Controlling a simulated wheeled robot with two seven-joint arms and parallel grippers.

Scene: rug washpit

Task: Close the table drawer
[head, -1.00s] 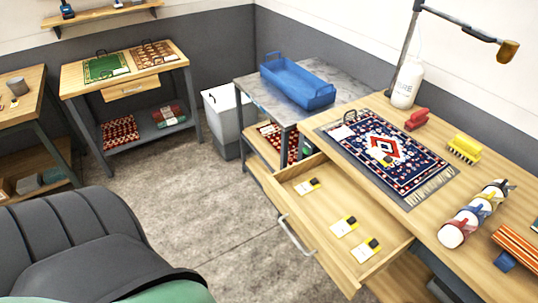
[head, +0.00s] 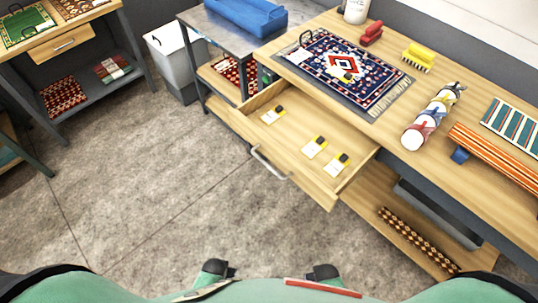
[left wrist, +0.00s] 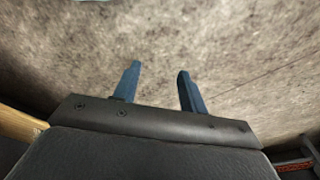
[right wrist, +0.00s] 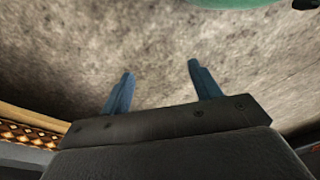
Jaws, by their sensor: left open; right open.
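The table drawer (head: 288,131) is pulled well out of the wooden table (head: 388,137) in the head view. Its pale wooden front with a metal bar handle (head: 269,164) faces the lower left. Several small white, yellow and black items lie inside. My left gripper (left wrist: 158,72) is open and empty in the left wrist view, with bare floor beyond its blue fingers. My right gripper (right wrist: 160,70) is also open and empty over floor in the right wrist view. Neither gripper touches the drawer. In the head view my arms are low at the bottom edge, well short of the handle.
A lower shelf holds a rolled rug (head: 415,238). Grey floor (head: 170,200) in front of the drawer is clear.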

